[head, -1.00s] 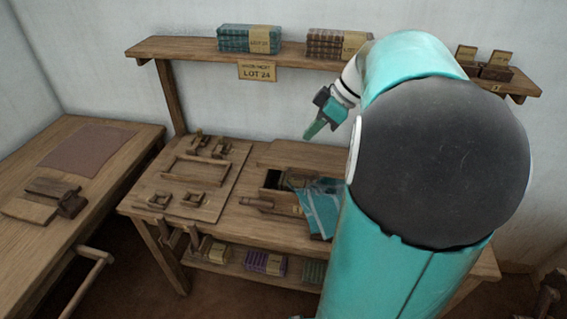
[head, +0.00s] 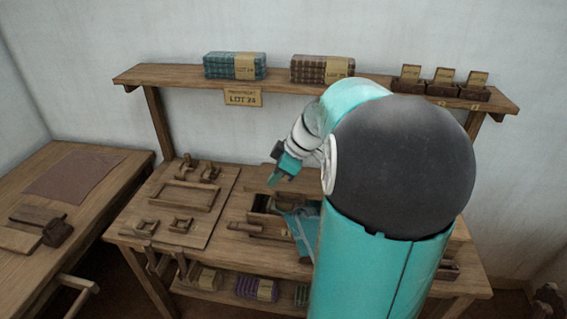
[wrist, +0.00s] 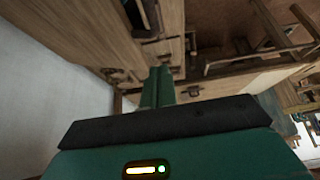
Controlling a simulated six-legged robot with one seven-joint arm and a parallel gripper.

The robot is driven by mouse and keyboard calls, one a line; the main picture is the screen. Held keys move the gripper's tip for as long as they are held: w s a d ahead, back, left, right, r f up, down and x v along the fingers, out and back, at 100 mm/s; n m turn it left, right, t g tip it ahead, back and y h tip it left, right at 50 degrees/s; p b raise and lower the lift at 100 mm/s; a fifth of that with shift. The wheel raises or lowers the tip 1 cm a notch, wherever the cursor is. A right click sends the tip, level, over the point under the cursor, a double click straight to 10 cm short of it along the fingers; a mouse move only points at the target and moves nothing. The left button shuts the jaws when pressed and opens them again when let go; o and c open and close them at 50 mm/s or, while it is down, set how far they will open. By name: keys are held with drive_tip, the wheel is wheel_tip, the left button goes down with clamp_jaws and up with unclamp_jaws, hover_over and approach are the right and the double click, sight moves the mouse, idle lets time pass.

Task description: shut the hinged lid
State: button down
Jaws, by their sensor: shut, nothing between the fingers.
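A small wooden box (head: 268,225) stands on the workbench with its dark inside showing, so it is open. I cannot clearly make out its hinged lid; a pale board lies behind the opening, partly behind my gripper. A blue-teal cloth (head: 302,230) hangs over the box's right side. My gripper (head: 273,182) is shut and empty, pointing down just above and behind the box opening, seemingly without touching it. In the wrist view the shut fingers (wrist: 157,88) point toward the bench top, with a dark opening (wrist: 142,18) beyond them. My arm hides the bench's right part.
A board with wooden frames and small blocks (head: 185,195) lies left of the box. A shelf (head: 180,77) with folded cloths and small labelled boxes runs above the bench's back. A side table (head: 110,190) stands left. Cloth bundles (head: 257,288) lie on the lower shelf.

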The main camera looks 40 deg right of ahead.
drive_tip(key=shift+s+d+f, duration=0.2)
drive_tip(key=shift+f, duration=0.6)
drive_tip(key=shift+s+d+f, duration=0.2)
drive_tip(key=shift+f, duration=0.55)
drive_tip(key=shift+f, duration=0.1)
